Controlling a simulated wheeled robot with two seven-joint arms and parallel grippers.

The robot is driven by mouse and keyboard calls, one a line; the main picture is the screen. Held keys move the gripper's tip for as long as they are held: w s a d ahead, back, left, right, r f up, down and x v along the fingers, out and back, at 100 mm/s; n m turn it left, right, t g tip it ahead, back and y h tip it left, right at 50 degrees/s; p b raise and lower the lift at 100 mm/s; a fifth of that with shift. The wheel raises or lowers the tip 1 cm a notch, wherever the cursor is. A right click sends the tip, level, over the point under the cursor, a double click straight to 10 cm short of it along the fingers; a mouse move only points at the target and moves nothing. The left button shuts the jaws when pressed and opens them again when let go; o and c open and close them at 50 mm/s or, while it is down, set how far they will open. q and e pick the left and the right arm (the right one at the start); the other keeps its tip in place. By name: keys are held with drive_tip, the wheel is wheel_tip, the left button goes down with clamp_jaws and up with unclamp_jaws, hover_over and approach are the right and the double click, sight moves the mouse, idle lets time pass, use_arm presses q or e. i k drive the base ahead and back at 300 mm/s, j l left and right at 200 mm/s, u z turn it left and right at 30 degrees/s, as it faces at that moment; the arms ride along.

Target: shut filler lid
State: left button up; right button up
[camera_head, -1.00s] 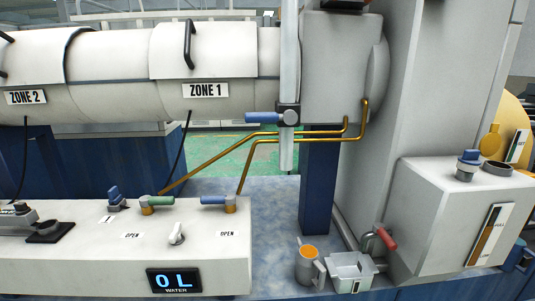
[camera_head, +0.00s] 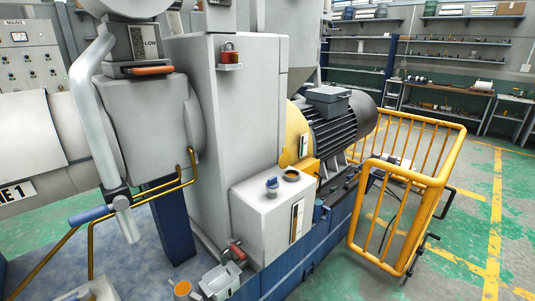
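A light grey box (camera_head: 268,212) stands beside the tall grey column. On its top is a round filler opening (camera_head: 291,175) with a dark rim and an amber inside, uncovered. A small yellow disc (camera_head: 285,157) stands upright just behind the opening, against the larger yellow housing; it looks like the filler lid, tipped open. A blue-topped cap (camera_head: 272,184) sits on the box left of the opening. Neither of my grippers is in view.
A finned dark motor (camera_head: 343,124) is behind the box. Floor beyond the cart is clear.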

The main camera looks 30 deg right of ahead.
sight(284, 160)
drive_tip(key=z, duration=1.15)
